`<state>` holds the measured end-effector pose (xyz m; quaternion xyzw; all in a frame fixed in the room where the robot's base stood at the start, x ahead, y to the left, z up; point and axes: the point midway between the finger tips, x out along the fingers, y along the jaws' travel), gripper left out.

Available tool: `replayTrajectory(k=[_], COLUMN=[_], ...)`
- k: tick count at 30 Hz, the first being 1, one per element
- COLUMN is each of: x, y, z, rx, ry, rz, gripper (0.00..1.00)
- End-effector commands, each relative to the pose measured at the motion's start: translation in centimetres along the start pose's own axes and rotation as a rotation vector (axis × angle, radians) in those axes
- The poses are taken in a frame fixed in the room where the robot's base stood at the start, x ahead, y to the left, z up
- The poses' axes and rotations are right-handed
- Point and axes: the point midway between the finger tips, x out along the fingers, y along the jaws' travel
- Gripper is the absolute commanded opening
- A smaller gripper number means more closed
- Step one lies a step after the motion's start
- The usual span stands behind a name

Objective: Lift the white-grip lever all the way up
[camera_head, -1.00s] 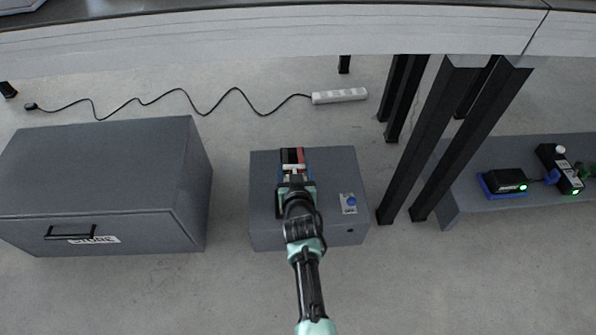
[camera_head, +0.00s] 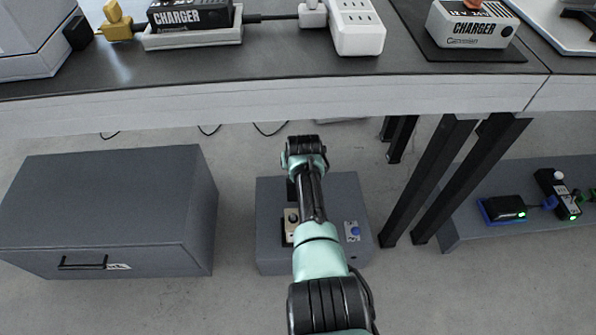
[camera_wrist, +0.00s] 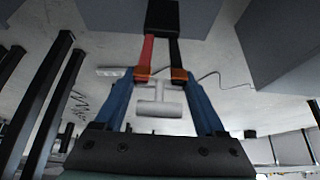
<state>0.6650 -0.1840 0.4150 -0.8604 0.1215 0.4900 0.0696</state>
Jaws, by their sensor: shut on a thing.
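The white grip (camera_wrist: 160,108) shows in the wrist view as a pale T-shaped piece between my gripper's blue fingers. My gripper (camera_wrist: 161,77) is shut on it, with orange tips at either side of its stem. A red bar and a black bar run from the tips to a black block (camera_wrist: 162,17). The grey switch box (camera_head: 345,191) stands on the floor in the head view. My wrist hides the grip and fingers there, so the lever's exact angle cannot be told.
A blue button (camera_head: 354,230) and a dark knob (camera_head: 291,220) are on the box. A grey drawer cabinet (camera_head: 110,205) stands left, black table legs (camera_head: 450,180) right. The tabletop edge (camera_head: 250,107) crosses beyond the box. Bare floor lies between cabinet and box.

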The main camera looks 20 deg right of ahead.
Motion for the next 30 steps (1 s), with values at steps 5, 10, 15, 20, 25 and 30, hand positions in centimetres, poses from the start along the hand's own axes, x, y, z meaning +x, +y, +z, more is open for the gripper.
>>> replayTrajectory(k=[5, 10, 15, 20, 25, 30], x=[0.1, 0.0, 0.0, -0.1, -0.2, -0.1], y=[0.0, 0.0, 0.0, 0.0, 0.0, 0.0], z=[-1.4, -1.9, -2.1, -2.2, -2.3, -2.1], rx=[-0.001, -0.001, -0.001, -0.001, -0.002, -0.002], ry=[0.021, 0.023, 0.024, 0.025, 0.027, 0.023], rz=[0.000, 0.000, 0.000, 0.000, 0.000, 0.000], gripper=[0.00, 0.00, 0.00, 0.00, 0.00, 0.82])
